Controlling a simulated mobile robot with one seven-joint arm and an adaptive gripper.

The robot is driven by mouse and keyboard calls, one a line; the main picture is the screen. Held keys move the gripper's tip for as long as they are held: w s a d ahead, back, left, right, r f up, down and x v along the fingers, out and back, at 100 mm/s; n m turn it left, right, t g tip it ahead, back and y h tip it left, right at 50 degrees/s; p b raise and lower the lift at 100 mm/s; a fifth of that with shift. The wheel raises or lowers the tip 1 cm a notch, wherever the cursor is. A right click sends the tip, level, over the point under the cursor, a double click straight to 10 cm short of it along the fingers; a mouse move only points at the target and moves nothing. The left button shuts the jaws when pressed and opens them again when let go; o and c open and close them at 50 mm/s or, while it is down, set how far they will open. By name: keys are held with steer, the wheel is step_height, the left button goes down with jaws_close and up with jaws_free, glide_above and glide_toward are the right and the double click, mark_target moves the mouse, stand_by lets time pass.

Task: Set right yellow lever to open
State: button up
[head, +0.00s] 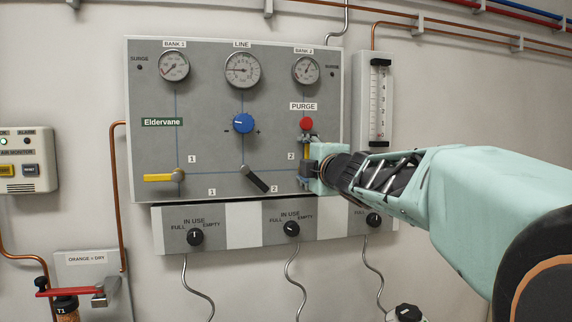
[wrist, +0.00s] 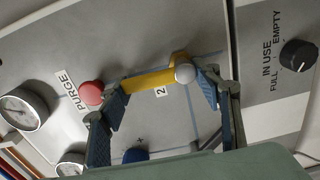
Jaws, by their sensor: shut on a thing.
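The right yellow lever (head: 306,152) stands upright on the grey panel, pointing up from its pivot toward the red purge button. My gripper (head: 305,160) is at this lever, one finger at its upper end and one near the pivot. In the wrist view the lever (wrist: 150,82) lies lengthwise between the blue finger pads of my gripper (wrist: 160,98), its silver pivot knob (wrist: 184,74) by the right finger. The jaws are shut on it end to end. In the head view my gripper hides part of the lever and its pivot.
The red purge button (head: 306,123) sits just above the upper finger. A black lever (head: 256,179) slants down-right, left of my gripper. The left yellow lever (head: 159,178) is horizontal. A blue knob (head: 243,124) and gauges are higher up; a flow tube (head: 378,100) stands right.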

steer(key=shift+r, duration=0.35)
steer(key=o, duration=1.4)
steer(key=shift+o, duration=1.3)
steer(key=shift+f, duration=0.2)
